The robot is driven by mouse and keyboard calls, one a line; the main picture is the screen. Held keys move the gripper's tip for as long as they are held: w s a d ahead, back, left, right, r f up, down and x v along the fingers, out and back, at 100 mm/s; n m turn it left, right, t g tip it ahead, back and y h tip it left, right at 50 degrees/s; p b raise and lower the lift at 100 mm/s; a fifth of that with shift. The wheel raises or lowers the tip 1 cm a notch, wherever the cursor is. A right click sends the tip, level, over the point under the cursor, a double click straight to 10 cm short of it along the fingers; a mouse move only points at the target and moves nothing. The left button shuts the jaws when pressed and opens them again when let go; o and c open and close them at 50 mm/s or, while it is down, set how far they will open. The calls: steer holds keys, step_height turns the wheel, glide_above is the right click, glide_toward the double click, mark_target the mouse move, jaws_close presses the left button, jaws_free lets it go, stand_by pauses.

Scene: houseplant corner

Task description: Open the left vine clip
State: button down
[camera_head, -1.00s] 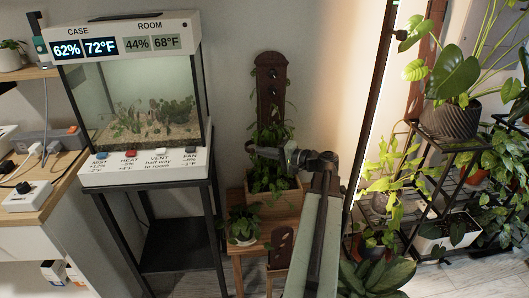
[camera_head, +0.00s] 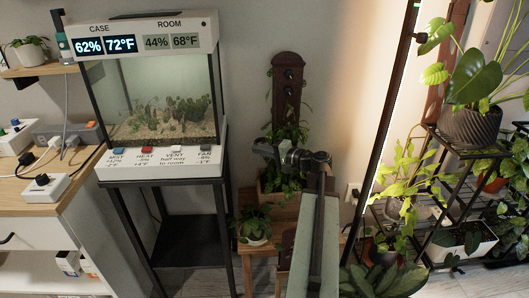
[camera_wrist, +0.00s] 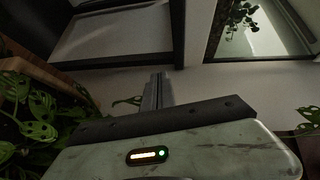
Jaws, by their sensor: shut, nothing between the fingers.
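A tall dark wooden board (camera_head: 288,90) with several round holes or knobs stands in a planter box (camera_head: 268,190), with vine leaves around it. I cannot make out the left vine clip in either view. My gripper (camera_head: 262,148) points left across the front of the foliage, just above the box. It is shut and empty. In the wrist view my gripper (camera_wrist: 157,92) points at a pale wall, and no clip shows between or beside its fingers. Whether it touches the leaves I cannot tell.
The glass case (camera_head: 160,100) on a black stand is left of the board. A small potted plant (camera_head: 254,228) sits low in front. A plant rack (camera_head: 440,190) stands to the right. In the wrist view, leaves (camera_wrist: 35,130) crowd the left side.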

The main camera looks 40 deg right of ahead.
steer(key=shift+w, duration=1)
stand_by(1.3)
